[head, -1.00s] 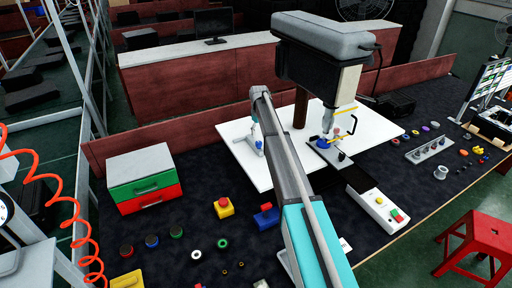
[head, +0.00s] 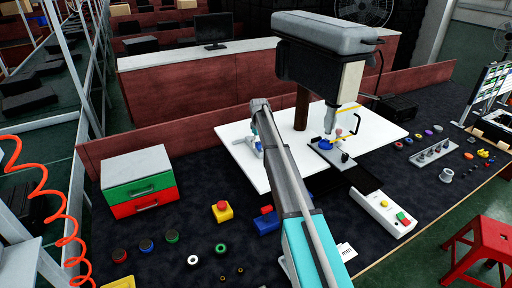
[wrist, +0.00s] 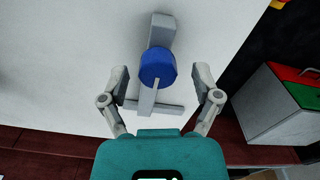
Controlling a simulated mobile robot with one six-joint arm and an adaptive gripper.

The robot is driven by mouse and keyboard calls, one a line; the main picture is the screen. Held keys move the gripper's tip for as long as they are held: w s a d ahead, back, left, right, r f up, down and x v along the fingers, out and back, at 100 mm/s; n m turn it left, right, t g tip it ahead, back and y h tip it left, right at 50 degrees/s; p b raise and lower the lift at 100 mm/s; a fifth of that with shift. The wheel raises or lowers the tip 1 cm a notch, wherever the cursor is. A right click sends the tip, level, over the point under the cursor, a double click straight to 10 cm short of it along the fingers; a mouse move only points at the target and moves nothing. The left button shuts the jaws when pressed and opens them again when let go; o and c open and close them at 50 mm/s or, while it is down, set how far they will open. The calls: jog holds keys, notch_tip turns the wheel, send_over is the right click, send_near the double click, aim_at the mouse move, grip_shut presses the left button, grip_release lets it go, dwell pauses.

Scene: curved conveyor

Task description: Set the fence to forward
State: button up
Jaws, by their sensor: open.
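The fence looks to be the grey T-shaped piece (wrist: 150,106) with a blue round knob (wrist: 158,66), lying on a white board (wrist: 60,60) in the wrist view. In the head view, a small grey and blue part of it (head: 258,148) shows just left of my arm, on the white table board (head: 385,131). My gripper (wrist: 161,74) is open, with one finger on each side of the blue knob and clear gaps to both. The fingers hold nothing. In the head view, my arm hides my gripper.
A drill press (head: 325,55) stands over the board, right of my arm, with a blue part under its chuck. A green and red drawer box (head: 140,185) stands to the left.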

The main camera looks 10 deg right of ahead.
jog(key=shift+f, duration=0.15)
jog(key=shift+d, duration=0.1)
grip_shut()
dwell(0.4)
